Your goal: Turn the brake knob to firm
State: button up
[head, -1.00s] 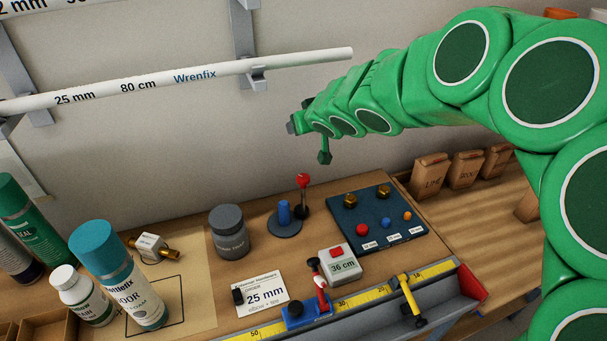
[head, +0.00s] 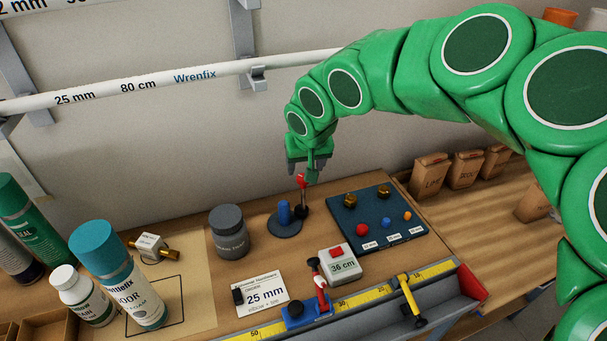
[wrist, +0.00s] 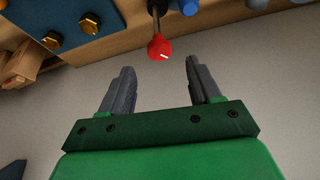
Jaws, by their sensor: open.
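A red knob (head: 301,181) with a short white mark stands on a dark upright stem at the back of the bench; no label marks it as the brake knob. My gripper (head: 306,170) is just above it in the head view, fingers pointing down, and partly overlaps it. In the wrist view the red knob (wrist: 159,47) shows just beyond the fingertips, roughly midway between them. My open gripper (wrist: 160,72) is empty, and I see no contact with the knob. Which setting the knob is at cannot be told.
A blue post (head: 285,212) on a grey disc stands left of the stem. A dark blue board (head: 378,216) with brass bolts and coloured knobs lies right. The wall is behind.

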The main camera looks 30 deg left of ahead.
jog(key=shift+x, duration=2.9)
jog(key=c, duration=1)
jog(key=shift+n, duration=0.3)
jog(key=n, duration=0.1)
jog(key=n+g+y, duration=0.1)
jog(key=n, duration=0.3)
jog(key=shift+w+d+r+g, duration=0.1)
jog(key=shift+w+g, duration=0.15)
jog(key=shift+g, duration=0.15)
jog(key=shift+w+n+g+y, duration=0.15)
jog(key=shift+n+g, duration=0.35)
jog(key=shift+n, duration=1)
jog(key=shift+s+n+g+y, duration=0.1)
jog(key=shift+n+g+y, duration=0.3)
jog(key=shift+n, duration=1.1)
